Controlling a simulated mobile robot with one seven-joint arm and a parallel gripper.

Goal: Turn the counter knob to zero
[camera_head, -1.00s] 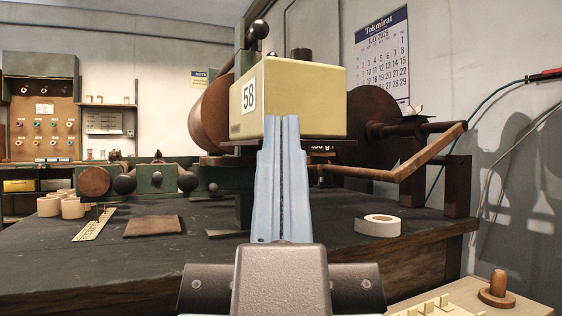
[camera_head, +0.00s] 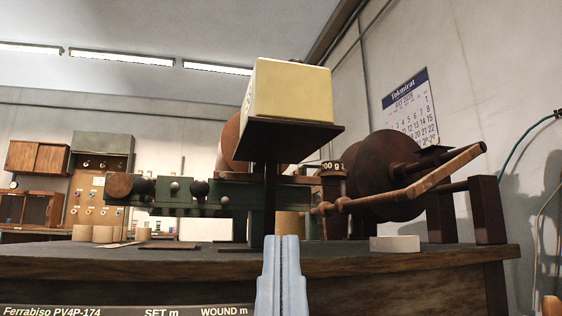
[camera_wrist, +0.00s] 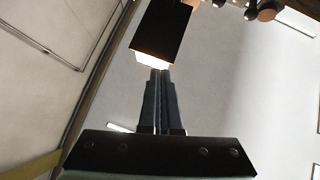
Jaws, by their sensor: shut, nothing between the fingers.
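My gripper (camera_head: 283,240) is shut and empty, its two blue fingers together and pointing up at the lower middle of the head view. In the wrist view my gripper (camera_wrist: 160,73) shows as a dark closed pair. A dark panel (camera_head: 125,312) lettered "Ferrabiso PV4P-174", "SET m" and "WOUND m" shows only as a strip at the bottom left, left of my fingers. I cannot make out its digits or a knob on it. A brown rounded knob top (camera_head: 550,307) peeks in at the bottom right corner; I cannot tell whether it is the counter knob.
A cream box (camera_head: 290,92) rests on a dark plate on a post, above my fingers in the picture. A wall calendar (camera_head: 411,110) hangs behind.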

